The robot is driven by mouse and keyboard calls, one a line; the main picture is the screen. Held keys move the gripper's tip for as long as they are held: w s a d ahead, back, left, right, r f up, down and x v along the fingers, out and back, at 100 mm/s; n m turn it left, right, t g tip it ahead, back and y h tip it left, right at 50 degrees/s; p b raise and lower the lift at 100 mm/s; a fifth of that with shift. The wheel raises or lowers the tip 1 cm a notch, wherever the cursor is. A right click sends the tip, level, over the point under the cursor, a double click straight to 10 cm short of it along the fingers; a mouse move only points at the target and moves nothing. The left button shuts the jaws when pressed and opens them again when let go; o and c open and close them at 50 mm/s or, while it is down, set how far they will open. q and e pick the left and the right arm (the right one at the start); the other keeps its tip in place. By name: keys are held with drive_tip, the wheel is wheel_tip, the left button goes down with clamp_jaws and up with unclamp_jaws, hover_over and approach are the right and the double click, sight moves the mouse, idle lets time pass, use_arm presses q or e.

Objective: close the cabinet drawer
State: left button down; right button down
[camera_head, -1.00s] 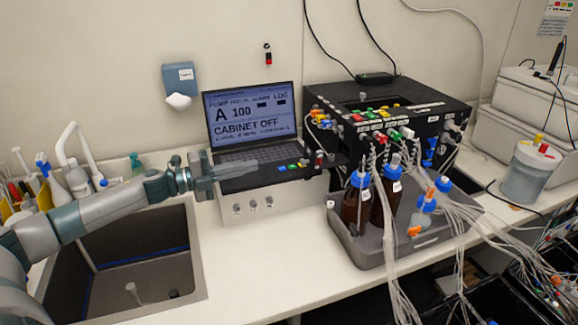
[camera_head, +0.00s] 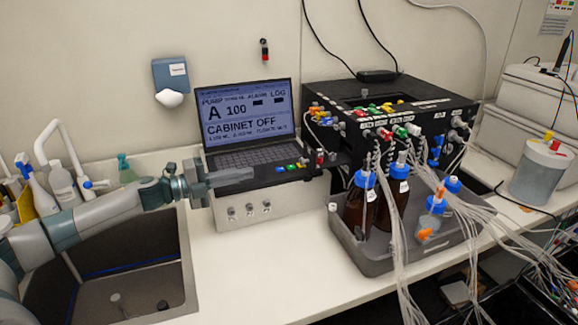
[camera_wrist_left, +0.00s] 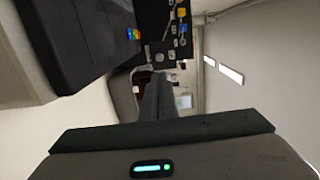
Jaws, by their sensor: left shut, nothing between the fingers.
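My left gripper (camera_head: 250,174) reaches in from the left, its fingers shut and empty. In the head view its tips overlap the front left of the laptop's keyboard base (camera_head: 250,158), above a white box (camera_head: 246,208) with several knobs; I cannot tell whether they touch. In the left wrist view the shut fingers (camera_wrist_left: 157,95) point away past dark equipment. The black cabinet (camera_head: 392,105) with coloured fittings stands to the right. I cannot clearly make out a drawer; a dark ledge with coloured buttons (camera_head: 292,167) juts out beside the laptop. My right gripper is not in view.
A grey tray (camera_head: 372,262) with brown bottles and many tubes stands at the counter's front right. A sink (camera_head: 130,290) lies below my left arm. The white counter (camera_head: 262,268) in front of the knobbed box is clear. Cleaning bottles (camera_head: 62,180) stand at the left.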

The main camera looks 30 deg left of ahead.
use_arm(q)
drive_tip(key=p, duration=0.7)
approach(301, 162)
drive_tip(key=x, duration=0.5)
drive_tip(key=shift+w, duration=0.15)
drive_tip(key=shift+w+d+f+p, duration=0.2)
drive_tip(key=shift+w+d+p, duration=0.1)
drive_tip(key=shift+w+p, duration=0.2)
drive_tip(key=shift+d, duration=0.1)
